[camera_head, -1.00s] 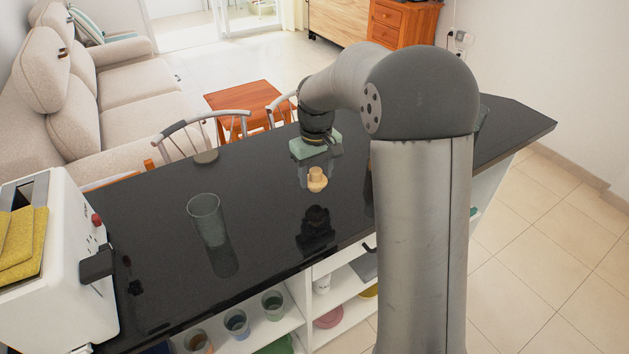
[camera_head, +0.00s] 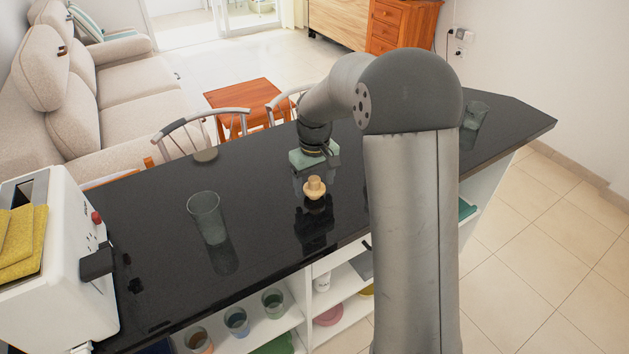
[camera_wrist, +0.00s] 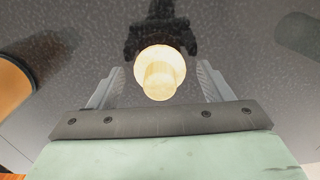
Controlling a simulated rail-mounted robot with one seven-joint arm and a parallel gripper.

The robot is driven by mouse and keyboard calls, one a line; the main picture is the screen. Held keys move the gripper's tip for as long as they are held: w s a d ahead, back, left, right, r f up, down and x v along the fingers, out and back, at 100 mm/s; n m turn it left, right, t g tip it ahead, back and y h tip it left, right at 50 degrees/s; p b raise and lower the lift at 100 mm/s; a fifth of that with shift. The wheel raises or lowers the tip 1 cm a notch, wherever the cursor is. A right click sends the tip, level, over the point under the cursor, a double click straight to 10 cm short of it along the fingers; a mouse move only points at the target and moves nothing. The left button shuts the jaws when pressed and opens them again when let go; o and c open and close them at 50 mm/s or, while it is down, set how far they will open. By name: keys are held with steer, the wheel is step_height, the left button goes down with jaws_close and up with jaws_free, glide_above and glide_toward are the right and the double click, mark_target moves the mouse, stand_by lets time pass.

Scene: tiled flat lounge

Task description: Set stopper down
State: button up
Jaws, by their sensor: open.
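The stopper (camera_head: 314,188) is a pale tan wooden piece with a wide disc and a narrower knob. It stands upright on the black countertop (camera_head: 265,235), its reflection directly below it. In the wrist view the stopper (camera_wrist: 160,72) is between my two fingers, with a gap on each side. My gripper (camera_head: 315,174), with a green body, is open and low over the counter, just behind the stopper in the head view. The fingers are partly hard to make out there.
A clear glass (camera_head: 206,218) stands to the left on the counter, another (camera_head: 474,115) at the far right. A white toaster (camera_head: 55,265) fills the left end. An orange-brown object (camera_wrist: 12,85) is at the wrist view's left edge. Counter around the stopper is mostly clear.

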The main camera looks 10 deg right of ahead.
mark_target(314, 179)
step_height(314, 179, up, 12)
steer(key=s+f+m, duration=0.1)
steer(key=s+f, duration=0.2)
steer(key=s, duration=1.2)
steer(key=s+a+f+m, duration=0.1)
steer(key=s+f+m, duration=0.1)
steer(key=s, duration=1.2)
steer(key=shift+s+f, duration=0.4)
steer(key=shift+f, duration=0.5)
